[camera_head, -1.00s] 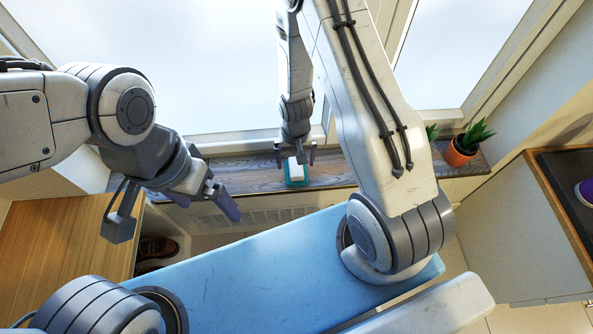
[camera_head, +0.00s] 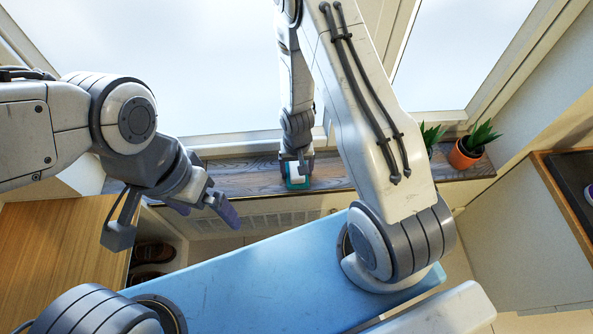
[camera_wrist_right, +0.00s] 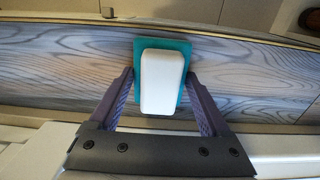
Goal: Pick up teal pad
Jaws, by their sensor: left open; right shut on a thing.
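The teal pad (camera_head: 299,186) is at the wooden window sill, partly hidden by my right gripper. It also shows in the right wrist view (camera_wrist_right: 184,94), with a white block (camera_wrist_right: 162,82) lying over its middle. My right gripper (camera_head: 296,170) is shut on the teal pad, with one finger at each side edge in the wrist view. I cannot tell whether the pad touches the sill. My left gripper (camera_head: 172,220) is open and empty, over the left side, well away from the pad.
The dark wooden sill (camera_head: 235,178) runs below the window. A potted plant (camera_head: 467,153) stands at its right end, with another partly hidden beside it.

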